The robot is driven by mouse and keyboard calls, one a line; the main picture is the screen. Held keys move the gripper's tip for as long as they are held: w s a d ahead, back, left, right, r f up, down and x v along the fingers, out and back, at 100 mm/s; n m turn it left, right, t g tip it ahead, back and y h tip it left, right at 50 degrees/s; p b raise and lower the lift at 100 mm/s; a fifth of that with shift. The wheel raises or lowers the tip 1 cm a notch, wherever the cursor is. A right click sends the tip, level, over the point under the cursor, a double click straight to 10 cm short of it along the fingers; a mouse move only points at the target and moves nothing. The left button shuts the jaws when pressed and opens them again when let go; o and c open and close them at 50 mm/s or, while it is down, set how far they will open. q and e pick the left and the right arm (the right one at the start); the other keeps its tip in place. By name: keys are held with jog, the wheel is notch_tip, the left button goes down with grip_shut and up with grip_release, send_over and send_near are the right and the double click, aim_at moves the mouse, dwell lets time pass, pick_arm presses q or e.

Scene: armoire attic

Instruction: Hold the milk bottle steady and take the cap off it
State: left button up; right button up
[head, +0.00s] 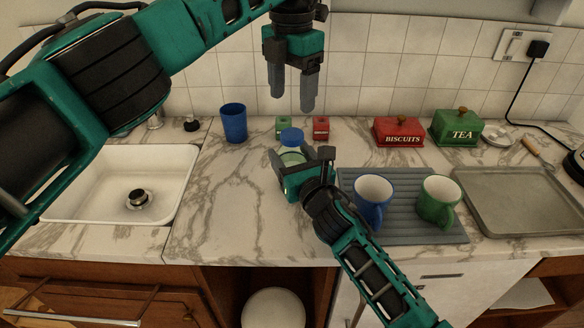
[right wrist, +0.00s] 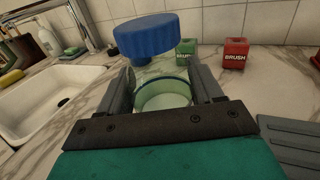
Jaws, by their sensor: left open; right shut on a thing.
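The milk bottle (head: 292,157) is pale, see-through glass and stands upright on the marble counter. Its blue ribbed cap (head: 291,137) is at its top; the cap also shows in the right wrist view (right wrist: 148,36). My right gripper (head: 303,164) is shut on the bottle's body, with one finger on each side of the glass (right wrist: 163,92) in the right wrist view. My left gripper (head: 293,102) is open and empty, pointing down above the cap and apart from it. The bottle's lower part is hidden by my right gripper.
A blue cup (head: 233,123) and small green (head: 283,127) and red (head: 321,127) boxes stand behind the bottle. A grey mat (head: 405,233) with blue (head: 373,199) and green (head: 438,200) mugs lies to the right. A sink (head: 110,213) is at the left; the counter between is clear.

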aim_at(292, 134)
grip_shut()
pick_arm(q)
jog(key=m, duration=0.6)
jog(key=shift+m, duration=0.4)
jog(key=m, duration=0.5)
jog(key=shift+m, duration=0.3)
jog(key=m, duration=0.3)
jog(key=shift+m, duration=0.3)
jog(key=m, duration=0.3)
jog(key=shift+m, duration=0.4)
jog(key=m, duration=0.7)
jog(key=shift+f, duration=4)
